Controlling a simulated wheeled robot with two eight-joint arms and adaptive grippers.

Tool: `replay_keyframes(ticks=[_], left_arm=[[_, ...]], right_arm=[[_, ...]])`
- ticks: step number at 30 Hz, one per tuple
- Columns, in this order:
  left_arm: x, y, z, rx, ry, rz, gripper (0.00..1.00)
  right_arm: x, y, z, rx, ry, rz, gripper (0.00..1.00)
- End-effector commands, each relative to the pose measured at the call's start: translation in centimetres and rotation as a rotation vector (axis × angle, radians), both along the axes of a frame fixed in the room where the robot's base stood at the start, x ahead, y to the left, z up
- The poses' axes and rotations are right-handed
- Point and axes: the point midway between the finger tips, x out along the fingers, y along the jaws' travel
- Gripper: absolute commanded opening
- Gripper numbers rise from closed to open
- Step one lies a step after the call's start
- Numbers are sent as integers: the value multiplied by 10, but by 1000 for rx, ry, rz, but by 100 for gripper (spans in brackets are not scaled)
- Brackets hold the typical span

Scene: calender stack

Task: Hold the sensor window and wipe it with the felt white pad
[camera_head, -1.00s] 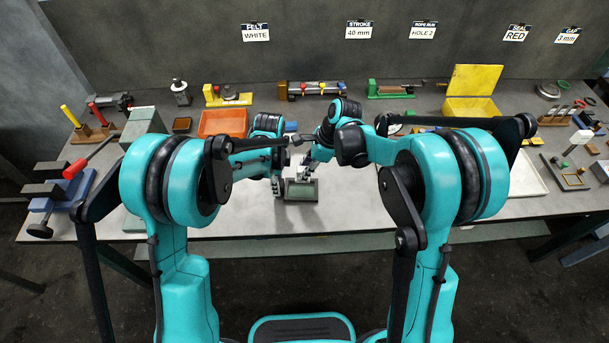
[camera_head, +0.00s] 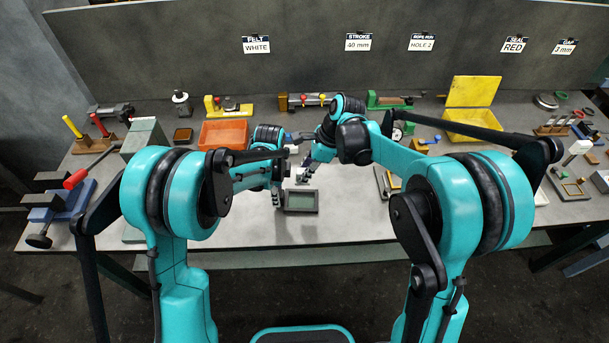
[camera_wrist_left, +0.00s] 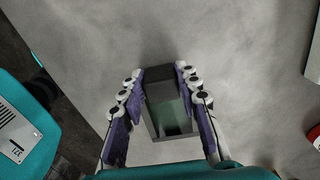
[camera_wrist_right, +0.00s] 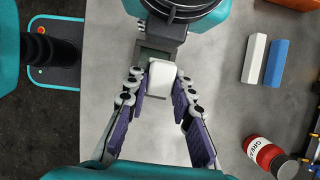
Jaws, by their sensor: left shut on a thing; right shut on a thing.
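The sensor window (camera_head: 301,201) is a grey-framed panel with a greenish pane, near the front edge of the bench. My left gripper (camera_head: 278,197) is at its left side. My right gripper (camera_head: 304,174) is just behind the window. In the right wrist view its fingers (camera_wrist_right: 158,88) are shut on the felt white pad (camera_wrist_right: 161,78), which overlaps the window (camera_wrist_right: 146,50). Whether pad and window touch cannot be told.
An orange tray (camera_head: 224,133) and a yellow open box (camera_head: 472,122) stand behind. A white bar (camera_wrist_right: 254,58), a blue bar (camera_wrist_right: 275,63) and a red container (camera_wrist_right: 264,151) lie right in the right wrist view. Bare bench lies in front of the orange tray.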

Motion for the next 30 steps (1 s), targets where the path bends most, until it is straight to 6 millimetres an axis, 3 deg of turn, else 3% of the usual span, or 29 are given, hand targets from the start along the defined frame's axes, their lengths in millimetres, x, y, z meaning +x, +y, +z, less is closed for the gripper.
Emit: replay_keyframes(ticks=[11, 12, 14, 24, 30], left_arm=[[0, 0, 0, 0, -1, 0, 0], [0, 0, 0, 0, -1, 0, 42], [0, 0, 0, 0, -1, 0, 56], [0, 0, 2, 0, 0, 0, 56], [-1, 0, 31, 0, 0, 0, 56]], right_arm=[[0, 0, 0, 0, 0, 0, 0], [0, 0, 0, 0, 0, 0, 0], [0, 0, 0, 0, 0, 0, 0], [0, 0, 0, 0, 0, 0, 0], [0, 0, 0, 0, 0, 0, 0]])
